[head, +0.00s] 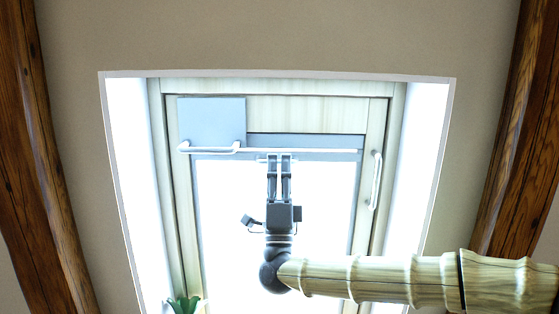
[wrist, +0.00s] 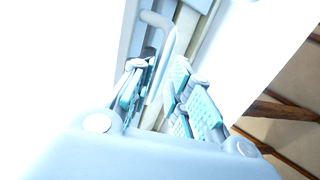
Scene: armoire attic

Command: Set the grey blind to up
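The grey blind (head: 305,141) shows as a narrow grey band across the upper part of the roof window, with bright glass below it. A long pale bar (head: 325,151) runs along its lower edge. My gripper (head: 279,157) points up from below, its tips at the bar near the middle. In the wrist view a pale rod with a bent end (wrist: 157,19) runs between the two fingers (wrist: 163,82). Glare hides whether the pads touch it, so I cannot tell whether the gripper is shut on it.
A flat grey-blue square panel (head: 211,119) covers the upper left of the window frame. An upright pale handle (head: 376,180) is on the frame's right side. Dark wooden beams (head: 520,130) flank the window. A green plant (head: 184,305) shows at the lower left.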

